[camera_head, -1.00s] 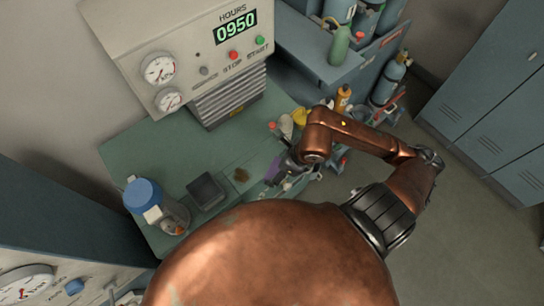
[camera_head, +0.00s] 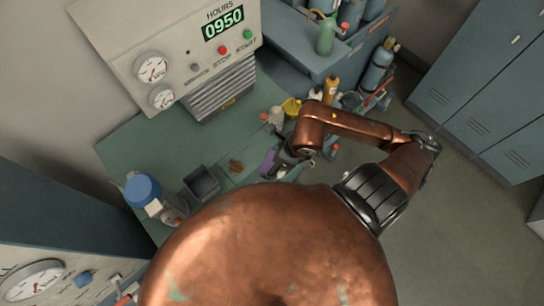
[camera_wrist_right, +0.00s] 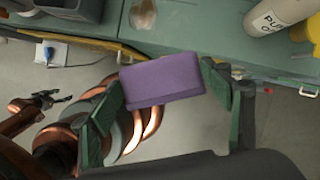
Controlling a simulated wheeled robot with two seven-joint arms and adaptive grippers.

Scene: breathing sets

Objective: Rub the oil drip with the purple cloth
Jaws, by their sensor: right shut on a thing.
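The purple cloth (camera_head: 268,162) is a folded block at the bench's front edge. My right gripper (camera_wrist_right: 163,82) is shut on the purple cloth, which spans between its green finger pads in the right wrist view. The oil drip (camera_head: 236,166) is a brown smear on the green bench top, a little left of the cloth and apart from it. It also shows at the top of the right wrist view (camera_wrist_right: 143,14). A dark gripper on a copper arm, seemingly my left gripper (camera_wrist_right: 58,98), shows small at the left of the right wrist view; its jaws are unclear.
A dark open tray (camera_head: 202,184) and a blue-capped jar (camera_head: 143,190) stand left of the drip. Several bottles, including an orange one (camera_head: 330,88), crowd the bench's right end. A gauge panel (camera_head: 170,45) stands behind. The bench top (camera_head: 160,135) behind the drip is clear.

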